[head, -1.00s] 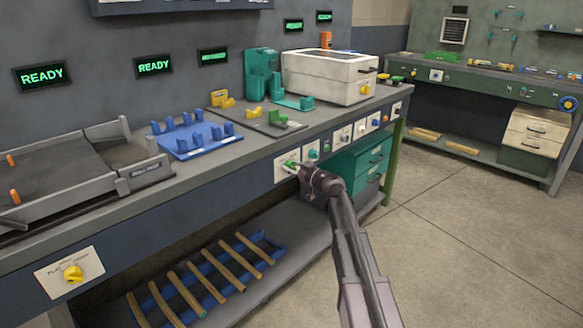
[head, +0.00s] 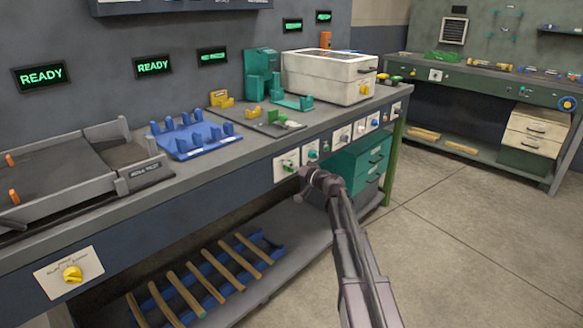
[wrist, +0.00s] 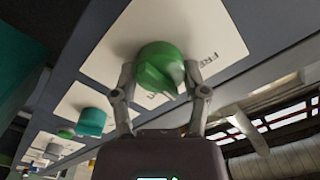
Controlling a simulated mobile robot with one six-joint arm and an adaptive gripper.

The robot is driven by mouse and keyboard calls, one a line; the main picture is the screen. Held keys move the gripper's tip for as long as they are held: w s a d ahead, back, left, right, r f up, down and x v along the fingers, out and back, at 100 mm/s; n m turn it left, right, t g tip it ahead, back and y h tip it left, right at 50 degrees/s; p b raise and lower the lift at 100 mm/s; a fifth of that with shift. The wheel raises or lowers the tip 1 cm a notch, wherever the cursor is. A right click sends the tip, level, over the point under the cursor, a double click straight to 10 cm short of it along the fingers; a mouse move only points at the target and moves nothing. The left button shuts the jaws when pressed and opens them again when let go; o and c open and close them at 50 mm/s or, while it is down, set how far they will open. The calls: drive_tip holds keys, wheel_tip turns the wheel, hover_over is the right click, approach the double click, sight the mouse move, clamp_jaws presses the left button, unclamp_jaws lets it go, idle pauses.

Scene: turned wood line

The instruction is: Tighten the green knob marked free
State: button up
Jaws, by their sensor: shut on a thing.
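The green knob (wrist: 158,66) sits on a white plate (wrist: 118,45) with lettering that reads as FREE beside it. In the wrist view my gripper (wrist: 160,78) has one finger on each side of the knob and is shut on it. In the head view the green knob (head: 288,164) shows on its plate on the bench front. My gripper (head: 302,180) is there at its lower right, partly hidden by my wrist. The knob's pointer angle is hard to read.
A teal knob (wrist: 91,121) on its own plate is close beside, with more controls further along the bench front. A teal drawer unit (head: 358,165) stands under the bench, right of my gripper. A lower shelf (head: 295,238) lies below. The floor at right is clear.

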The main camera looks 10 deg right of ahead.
drive_tip(key=m, duration=0.4)
drive_tip(key=shift+w+m, duration=0.1)
drive_tip(key=shift+m, duration=0.2)
drive_tip(key=shift+f+m, duration=0.1)
drive_tip(key=shift+m, duration=1.9)
drive_tip(key=o, duration=1.1)
drive_tip(key=shift+o, duration=0.2)
drive_tip(key=v, duration=1.2)
